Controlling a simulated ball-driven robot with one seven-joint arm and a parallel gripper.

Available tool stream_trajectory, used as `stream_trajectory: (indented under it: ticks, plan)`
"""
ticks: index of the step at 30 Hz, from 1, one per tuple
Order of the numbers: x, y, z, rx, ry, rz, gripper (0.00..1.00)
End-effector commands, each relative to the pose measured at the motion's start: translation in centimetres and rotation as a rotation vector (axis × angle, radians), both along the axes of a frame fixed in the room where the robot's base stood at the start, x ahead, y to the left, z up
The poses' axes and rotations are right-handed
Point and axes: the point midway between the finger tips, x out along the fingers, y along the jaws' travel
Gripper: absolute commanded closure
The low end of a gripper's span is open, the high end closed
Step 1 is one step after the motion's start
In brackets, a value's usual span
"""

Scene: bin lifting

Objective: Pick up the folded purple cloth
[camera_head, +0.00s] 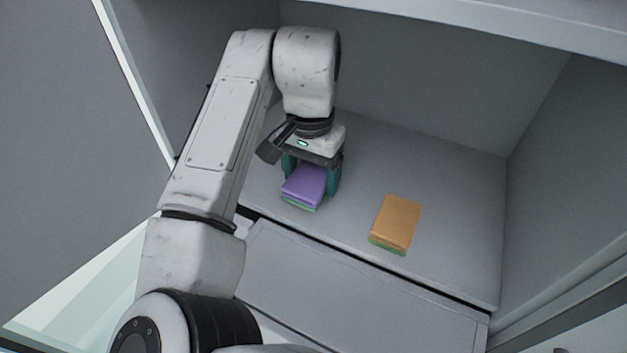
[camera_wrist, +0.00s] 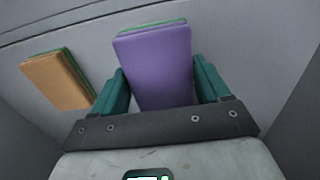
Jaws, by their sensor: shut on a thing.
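The folded purple cloth (camera_head: 304,184) has a green layer under it. It is in the head view near the front left of the grey bin floor. My gripper (camera_head: 312,178) reaches down from above and its teal fingers are on either side of the cloth, shut on it. In the wrist view the purple cloth (camera_wrist: 156,65) lies between the two teal fingers of my gripper (camera_wrist: 162,85), with its green edge at the far end. Whether the cloth is clear of the floor I cannot tell.
An orange cloth (camera_head: 396,222) with a green layer lies on the bin floor (camera_head: 455,200) to the right, apart from the purple one. It also shows in the wrist view (camera_wrist: 56,82). Grey walls (camera_head: 420,90) enclose the back and right. The floor at right is clear.

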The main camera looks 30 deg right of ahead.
Motion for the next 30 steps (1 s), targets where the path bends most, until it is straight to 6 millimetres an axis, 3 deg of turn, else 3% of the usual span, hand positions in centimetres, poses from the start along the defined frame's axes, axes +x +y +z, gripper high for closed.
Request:
stream_trajectory:
  ticks: [15, 21, 30]
  plan:
    - [-7.6, 10.7, -0.3, 0.001, 0.001, 0.008, 0.54]
    - [-9.3, 12.9, -0.2, 0.001, 0.002, 0.005, 0.54]
    - [-9.9, 13.7, -0.1, 0.0, 0.001, 0.002, 0.54]
